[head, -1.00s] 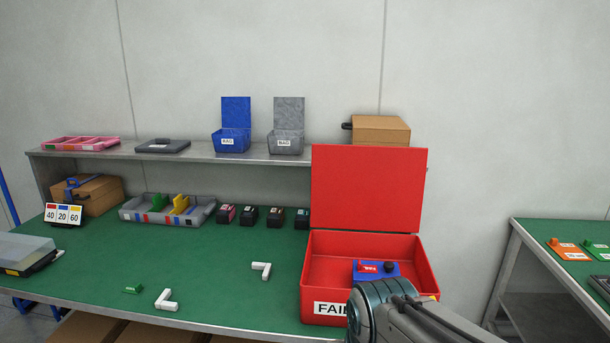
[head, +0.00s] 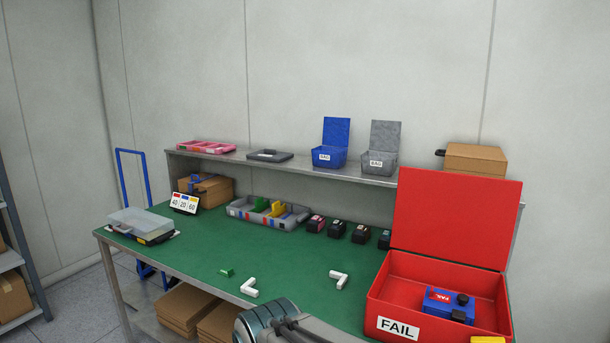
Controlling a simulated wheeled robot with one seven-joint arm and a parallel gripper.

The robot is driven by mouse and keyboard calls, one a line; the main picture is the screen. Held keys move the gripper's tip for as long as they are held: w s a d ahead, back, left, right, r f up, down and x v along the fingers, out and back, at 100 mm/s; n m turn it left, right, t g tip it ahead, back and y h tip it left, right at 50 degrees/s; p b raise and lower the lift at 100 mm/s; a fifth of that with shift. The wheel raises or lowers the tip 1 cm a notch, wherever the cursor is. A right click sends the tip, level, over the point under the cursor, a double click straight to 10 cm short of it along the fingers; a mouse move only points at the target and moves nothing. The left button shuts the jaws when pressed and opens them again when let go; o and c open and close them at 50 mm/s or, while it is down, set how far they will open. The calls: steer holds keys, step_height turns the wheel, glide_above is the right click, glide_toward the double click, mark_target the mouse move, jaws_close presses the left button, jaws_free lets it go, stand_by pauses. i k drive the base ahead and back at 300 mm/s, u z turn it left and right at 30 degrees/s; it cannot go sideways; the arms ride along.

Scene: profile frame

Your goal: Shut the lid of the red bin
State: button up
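The red bin (head: 373,308) stands at the right end of the green bench, with a white FAIL label on its front. Its red lid (head: 456,217) stands up at the back, wide open. My gripper itself is not visible.
A yellow object (head: 488,340) shows at the bin's lower right. A shelf (head: 300,168) behind holds small bins.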

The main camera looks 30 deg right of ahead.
mark_target(460, 219)
steer(key=u, duration=0.25)
steer(key=i, duration=1.1)
steer(key=z, duration=2.35)
